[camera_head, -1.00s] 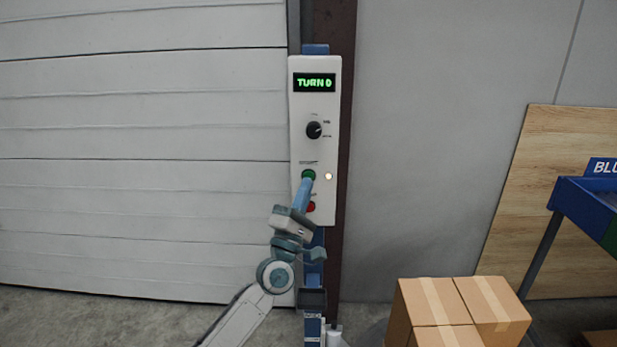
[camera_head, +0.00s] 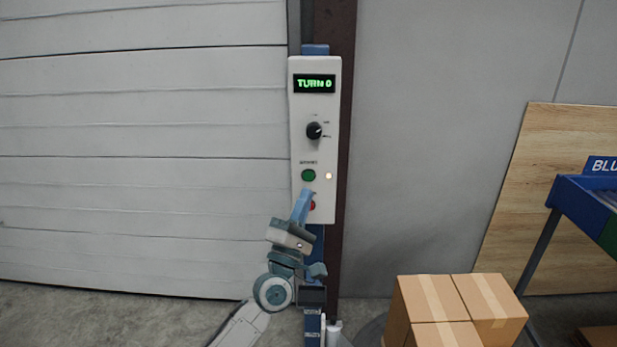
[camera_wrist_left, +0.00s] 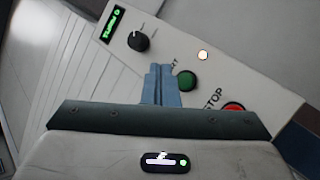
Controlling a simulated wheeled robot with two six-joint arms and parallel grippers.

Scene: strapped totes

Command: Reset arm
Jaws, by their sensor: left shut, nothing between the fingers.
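My left gripper (camera_head: 304,196) is shut and empty, its blue fingers pointing up in front of the lower part of a white control panel (camera_head: 300,112). The panel has a green-lettered display (camera_head: 314,84), a black knob (camera_head: 314,131), a green button (camera_head: 308,175) and a red button (camera_head: 312,205) that my fingers partly cover. A small light (camera_head: 328,176) glows beside the green button. In the left wrist view the shut fingers (camera_wrist_left: 161,70) show next to the green button (camera_wrist_left: 187,80), with the red button (camera_wrist_left: 233,107) to the right. My right gripper is out of view.
Stacked cardboard boxes (camera_head: 490,298) stand at the lower right. A blue-framed rack (camera_head: 580,205) and a leaning wooden board (camera_head: 525,190) are farther right. A white ribbed door (camera_head: 140,150) fills the left. The wall right of the panel is clear.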

